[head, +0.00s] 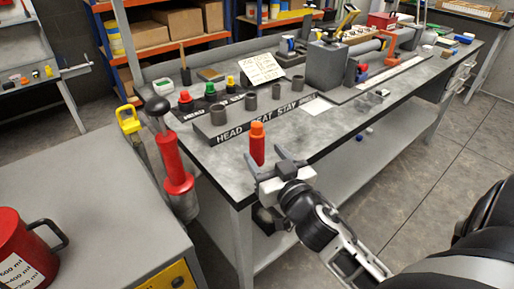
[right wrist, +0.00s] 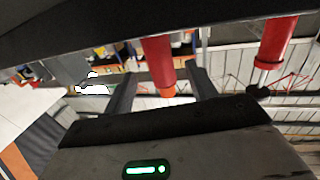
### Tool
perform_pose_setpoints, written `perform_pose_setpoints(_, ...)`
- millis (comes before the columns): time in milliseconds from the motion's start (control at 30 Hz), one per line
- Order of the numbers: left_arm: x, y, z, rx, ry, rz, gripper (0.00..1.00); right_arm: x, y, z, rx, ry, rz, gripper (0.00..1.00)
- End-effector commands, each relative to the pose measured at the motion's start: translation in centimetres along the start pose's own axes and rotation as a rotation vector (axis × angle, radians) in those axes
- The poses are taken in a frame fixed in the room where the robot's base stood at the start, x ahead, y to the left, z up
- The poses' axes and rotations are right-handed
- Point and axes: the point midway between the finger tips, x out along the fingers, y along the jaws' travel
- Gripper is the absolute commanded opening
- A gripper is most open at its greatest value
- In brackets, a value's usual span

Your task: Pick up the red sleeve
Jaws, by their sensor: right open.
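The red sleeve (head: 257,151) stands upright near the front corner of the grey workbench, with an orange top. My right gripper (head: 264,156) is open at the bench edge, its two fingers on either side of the sleeve's lower part as seen in the head view. In the right wrist view the sleeve (right wrist: 158,62) shows upside down between the open fingers (right wrist: 163,88). I cannot tell whether either finger touches it. My left gripper is not in view.
A lettered block (head: 262,121) with several dark grey cylinders stands just behind the sleeve. A red-bodied upright tool (head: 175,165) stands to the left, beside a cabinet with a red jug (head: 22,250). The floor at right is clear.

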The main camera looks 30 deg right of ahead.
Motion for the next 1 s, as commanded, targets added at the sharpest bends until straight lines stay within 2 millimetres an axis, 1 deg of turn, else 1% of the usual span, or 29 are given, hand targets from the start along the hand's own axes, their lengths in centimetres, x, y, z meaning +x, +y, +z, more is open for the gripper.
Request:
perform_pose_setpoints(167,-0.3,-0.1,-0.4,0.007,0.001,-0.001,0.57,2.4,-0.1,0.1,-0.002,0.002,-0.001,0.57)
perform_pose_setpoints(200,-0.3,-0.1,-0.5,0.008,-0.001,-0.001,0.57,3.0,-0.1,0.2,-0.004,0.002,-0.001,0.57)
perform_pose_setpoints(333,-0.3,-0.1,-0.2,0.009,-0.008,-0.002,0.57,4.6,-0.1,0.3,-0.002,0.0,-0.001,0.57)
perform_pose_setpoints(433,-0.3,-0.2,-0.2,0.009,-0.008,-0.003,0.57,5.0,-0.1,0.5,0.0,-0.002,-0.001,0.57)
perform_pose_setpoints(633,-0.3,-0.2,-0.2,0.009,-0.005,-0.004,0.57,5.1,-0.1,0.5,0.0,-0.002,-0.001,0.57)
perform_pose_setpoints(667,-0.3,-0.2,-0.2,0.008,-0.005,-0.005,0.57,5.0,-0.1,0.5,0.0,-0.002,-0.001,0.51)
perform_pose_setpoints(700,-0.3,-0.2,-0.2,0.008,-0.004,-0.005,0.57,5.0,-0.1,0.5,0.0,-0.002,-0.001,0.4)
perform_pose_setpoints(767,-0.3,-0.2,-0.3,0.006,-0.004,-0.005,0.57,5.0,-0.1,0.5,0.0,-0.002,-0.001,0.24)
perform_pose_setpoints(800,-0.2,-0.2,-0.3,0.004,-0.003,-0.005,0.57,5.0,-0.1,0.5,0.0,-0.002,-0.001,0.12)
perform_pose_setpoints(833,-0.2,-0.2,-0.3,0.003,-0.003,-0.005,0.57,5.0,-0.1,0.5,0.0,-0.002,-0.001,0.08)
perform_pose_setpoints(1000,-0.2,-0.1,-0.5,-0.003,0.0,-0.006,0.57,5.0,-0.1,0.5,0.0,0.0,-0.001,0.08)
